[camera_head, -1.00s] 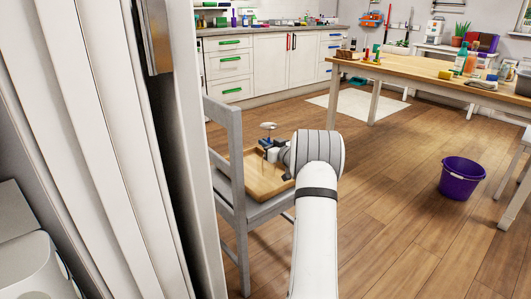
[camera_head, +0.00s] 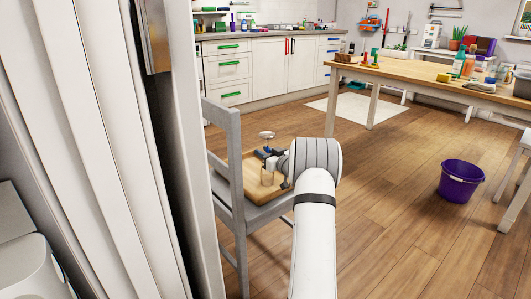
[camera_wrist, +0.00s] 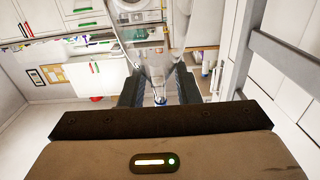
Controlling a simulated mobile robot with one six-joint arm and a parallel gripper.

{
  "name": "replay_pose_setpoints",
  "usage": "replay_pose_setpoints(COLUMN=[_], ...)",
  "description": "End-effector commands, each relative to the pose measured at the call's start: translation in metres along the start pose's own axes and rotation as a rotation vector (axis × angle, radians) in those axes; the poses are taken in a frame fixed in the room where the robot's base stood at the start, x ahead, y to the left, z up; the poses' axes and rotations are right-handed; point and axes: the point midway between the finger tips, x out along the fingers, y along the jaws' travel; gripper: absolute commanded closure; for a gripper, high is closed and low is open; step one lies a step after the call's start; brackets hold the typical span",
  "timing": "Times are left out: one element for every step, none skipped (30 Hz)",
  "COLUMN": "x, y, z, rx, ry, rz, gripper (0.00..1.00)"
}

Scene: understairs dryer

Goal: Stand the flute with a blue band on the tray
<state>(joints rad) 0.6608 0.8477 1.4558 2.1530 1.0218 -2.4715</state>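The flute with a blue band (camera_head: 266,135) is clear glass. In the head view a pale round end shows above my gripper (camera_head: 268,154), and a clear part shows below, in front of the tray. In the wrist view the glass rises between the fingers of my gripper (camera_wrist: 160,92), with blue on it (camera_wrist: 160,97). My gripper appears shut on it. The wooden tray (camera_head: 262,209) lies on the grey chair's seat, under my gripper. My wrist hides the tray's right part. I cannot tell whether the glass touches the tray.
The grey chair (camera_head: 236,150) has its backrest left of the tray. A white panel (camera_head: 95,130) fills the left side. A wooden table (camera_head: 420,75) with bottles stands at the back right. A purple bucket (camera_head: 462,181) stands on open floor.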

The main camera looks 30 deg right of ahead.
Motion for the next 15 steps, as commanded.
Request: replay_pose_setpoints(x=[0.0, 0.0, -0.003, -0.007, -0.011, -0.017, -0.022, -0.029, -0.038, -0.044, -0.051, -0.061, -0.067, -0.073, -0.081], y=[0.0, 0.0, 0.0, 0.0, 0.001, 0.0, 0.0, 0.0, 0.001, 0.001, 0.0, 0.001, 0.0, 0.0, 0.001], z=[-0.002, -0.003, -0.004, -0.004, -0.005, -0.005, -0.006, -0.006, -0.006, -0.006, -0.006, -0.006, -0.006, -0.006, -0.006], rx=[-0.001, -0.001, 0.0, 0.001, 0.001, 0.001, 0.001, 0.002, 0.002, 0.001, 0.002, 0.002, 0.002, 0.002, 0.002], ry=[0.0, 0.001, 0.0, -0.001, -0.001, -0.001, -0.001, -0.002, -0.002, -0.002, -0.002, -0.002, -0.002, -0.001, -0.002], rz=[0.0, 0.0, 0.001, 0.001, 0.002, 0.001, 0.001, 0.003, 0.002, 0.002, 0.002, 0.002, 0.002, 0.001, 0.002], gripper=[0.71, 0.71, 0.71, 0.71, 0.71, 0.71, 0.71, 0.71, 0.71, 0.71, 0.71, 0.71, 0.71, 0.71, 0.71])
